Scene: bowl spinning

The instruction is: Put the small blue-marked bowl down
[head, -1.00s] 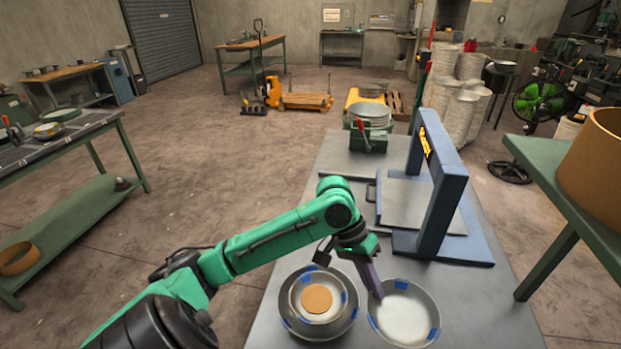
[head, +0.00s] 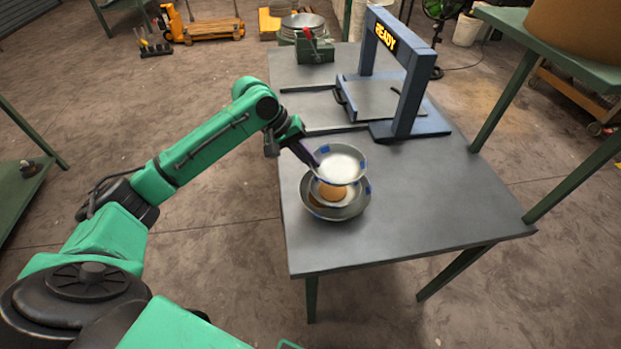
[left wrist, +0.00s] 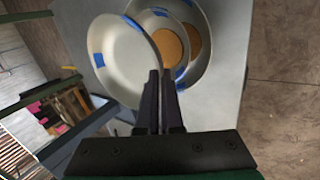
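My left gripper (head: 312,158) is shut on the rim of a pale metal bowl (head: 343,163) with blue marks. In the left wrist view the fingers (left wrist: 160,100) pinch the near rim of this bowl (left wrist: 125,60). In the head view it overlaps the back of two nested bowls and looks raised above them; whether it touches them cannot be told. The larger bowl (head: 342,215) stands on the table with a smaller blue-marked bowl (left wrist: 160,20) inside it. A tan disc (head: 332,194) shows in the inner bowl, partly hidden. My right gripper is not in view.
The grey table (head: 430,220) is clear to the right and in front of the bowls. Behind them stands a blue frame (head: 408,85) with a READY display over a plate (head: 385,98). A green clamp-like device (head: 310,48) is at the far end.

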